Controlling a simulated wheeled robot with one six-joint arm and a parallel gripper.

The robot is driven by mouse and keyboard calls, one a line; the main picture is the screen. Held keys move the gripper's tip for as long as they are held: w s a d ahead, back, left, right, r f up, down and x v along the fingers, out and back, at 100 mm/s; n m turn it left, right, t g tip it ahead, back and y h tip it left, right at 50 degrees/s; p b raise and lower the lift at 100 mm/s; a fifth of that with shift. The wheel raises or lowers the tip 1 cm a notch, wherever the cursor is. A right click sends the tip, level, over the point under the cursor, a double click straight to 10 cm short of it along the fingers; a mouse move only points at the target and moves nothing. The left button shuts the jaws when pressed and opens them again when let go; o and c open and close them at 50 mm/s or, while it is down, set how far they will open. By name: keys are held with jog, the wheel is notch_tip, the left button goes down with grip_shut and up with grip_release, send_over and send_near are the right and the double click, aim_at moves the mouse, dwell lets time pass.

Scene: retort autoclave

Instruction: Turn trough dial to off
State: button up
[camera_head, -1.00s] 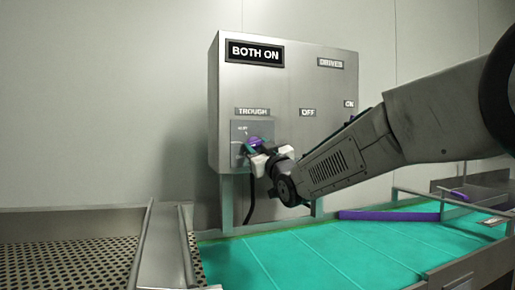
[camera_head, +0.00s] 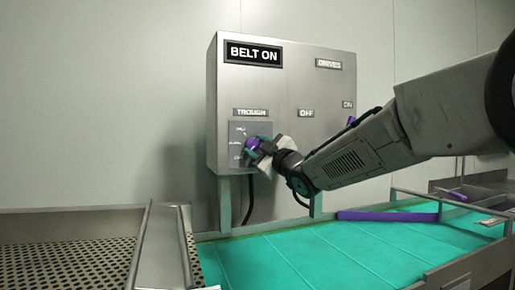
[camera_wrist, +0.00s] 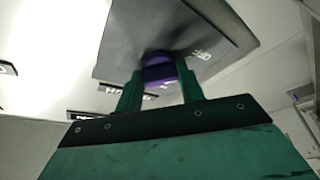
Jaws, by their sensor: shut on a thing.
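The trough dial (camera_head: 251,143) is a purple knob on a dark plate under the TROUGH label (camera_head: 250,112), on the grey control box (camera_head: 285,80). My gripper (camera_head: 259,149) is shut on the dial and partly covers it. In the wrist view the purple dial (camera_wrist: 158,74) sits between the two green fingers (camera_wrist: 158,92). The box display (camera_head: 254,54) reads BELT ON.
OFF (camera_head: 306,113), ON and DRIVES labels are on the box; my arm covers the area below them. A green belt (camera_head: 300,255) runs below, with a purple bar (camera_head: 385,215) along its back. A perforated tray (camera_head: 65,255) is at left.

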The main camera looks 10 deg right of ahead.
jog(key=o, duration=1)
jog(key=shift+a, duration=0.1)
jog(key=v, duration=0.7)
jog(key=shift+s, duration=0.35)
jog(key=shift+f, duration=0.1)
